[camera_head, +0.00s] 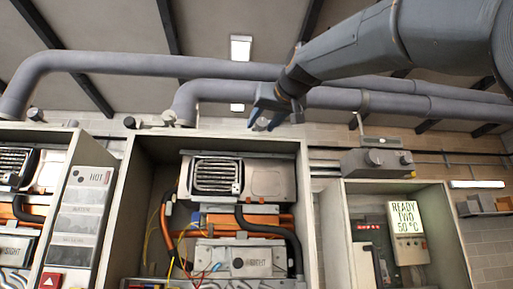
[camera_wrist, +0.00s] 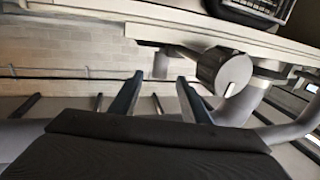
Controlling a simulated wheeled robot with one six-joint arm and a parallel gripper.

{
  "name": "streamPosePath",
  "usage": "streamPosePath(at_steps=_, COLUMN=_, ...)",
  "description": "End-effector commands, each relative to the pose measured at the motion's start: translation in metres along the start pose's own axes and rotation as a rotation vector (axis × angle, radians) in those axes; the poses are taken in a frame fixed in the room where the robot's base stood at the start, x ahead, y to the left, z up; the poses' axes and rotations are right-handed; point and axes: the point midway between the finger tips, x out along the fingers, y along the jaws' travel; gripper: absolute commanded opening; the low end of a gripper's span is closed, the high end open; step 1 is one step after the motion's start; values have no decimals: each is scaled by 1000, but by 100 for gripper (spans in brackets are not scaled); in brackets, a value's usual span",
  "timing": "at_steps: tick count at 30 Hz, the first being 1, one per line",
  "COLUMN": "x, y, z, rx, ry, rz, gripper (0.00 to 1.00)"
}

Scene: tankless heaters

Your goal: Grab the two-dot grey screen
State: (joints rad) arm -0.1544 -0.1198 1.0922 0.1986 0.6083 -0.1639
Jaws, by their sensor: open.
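I cannot make out for certain a grey screen marked with two dots. A silver grille (camera_head: 217,174) is at the top of the middle open cabinet, and a grey plate (camera_head: 243,261) with one round dark spot is lower in it. My gripper (camera_head: 265,119) is open and empty, in front of the top of the middle cabinet, above the grille and apart from it. In the wrist view the two fingers of my gripper (camera_wrist: 160,78) stand apart with nothing between them. A grey cylinder (camera_wrist: 226,72) shows beyond the right finger.
The right cabinet (camera_head: 452,238) holds a lit display (camera_head: 405,219) reading "READY TWO 50°C". A grey box (camera_head: 378,162) with round knobs sits on top. A panel marked "HOT" (camera_head: 88,178) is at left. Thick grey pipes (camera_head: 130,64) cross above the cabinets.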

Motion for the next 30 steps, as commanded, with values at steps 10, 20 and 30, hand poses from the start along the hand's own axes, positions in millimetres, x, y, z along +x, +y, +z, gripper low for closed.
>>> streamPosePath(at_steps=10, x=35, y=2, z=3, rx=0, ry=-2, rz=-1, gripper=42)
streamPosePath(at_steps=20, x=60, y=4, z=6, rx=1, ry=0, rz=2, gripper=42)
streamPosePath(at_steps=30, x=60, y=4, z=7, rx=0, ry=0, rz=2, gripper=19)
